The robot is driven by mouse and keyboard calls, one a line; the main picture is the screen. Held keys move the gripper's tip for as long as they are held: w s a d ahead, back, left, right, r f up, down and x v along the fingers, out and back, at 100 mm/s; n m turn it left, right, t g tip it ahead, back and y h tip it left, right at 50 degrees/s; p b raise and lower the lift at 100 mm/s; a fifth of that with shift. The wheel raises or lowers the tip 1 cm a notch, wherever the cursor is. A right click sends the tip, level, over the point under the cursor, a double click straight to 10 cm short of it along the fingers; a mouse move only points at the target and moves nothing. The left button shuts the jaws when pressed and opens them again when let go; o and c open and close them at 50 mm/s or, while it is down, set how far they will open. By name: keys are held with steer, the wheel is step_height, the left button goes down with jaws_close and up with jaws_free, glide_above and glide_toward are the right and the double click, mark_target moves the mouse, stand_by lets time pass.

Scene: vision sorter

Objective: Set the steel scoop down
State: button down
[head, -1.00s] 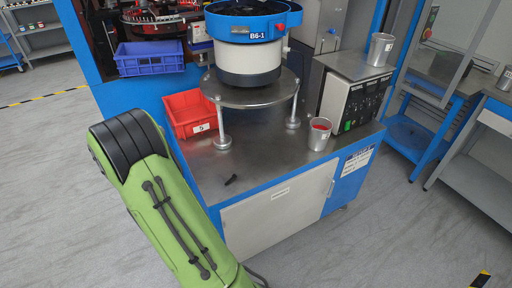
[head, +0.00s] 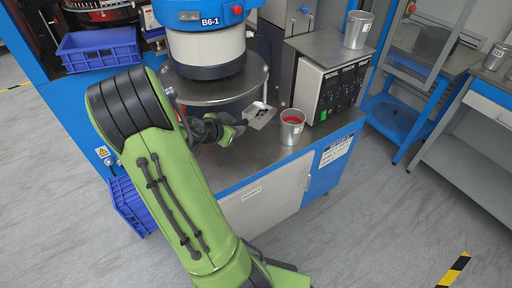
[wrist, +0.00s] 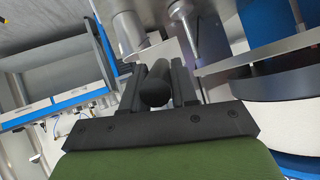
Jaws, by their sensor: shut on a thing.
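The steel scoop (head: 262,115) shows in the head view as a light metal pan with a dark mark or contents inside. My gripper (head: 241,126) is shut on its handle, over the steel bench top. In the wrist view the black handle (wrist: 155,88) lies between the two fingers of my gripper (wrist: 158,82), with the pale pan (wrist: 169,48) partly hidden beyond it. I cannot tell whether the scoop touches the bench top (head: 254,157).
A metal cup (head: 291,130) with red contents stands right of the scoop. The round stand (head: 215,91) under the feeder bowl (head: 206,50) is behind and left. A control box (head: 328,85) stands behind, with another cup (head: 357,30) above. Bare bench lies in front.

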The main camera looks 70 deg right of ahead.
step_height(320, 180, down, 15)
steer(key=b, duration=0.4)
steer(key=shift+f, duration=0.2)
steer(key=c, duration=0.9)
jaws_free()
steer(key=shift+o, duration=0.2)
steer(key=shift+r, duration=0.1)
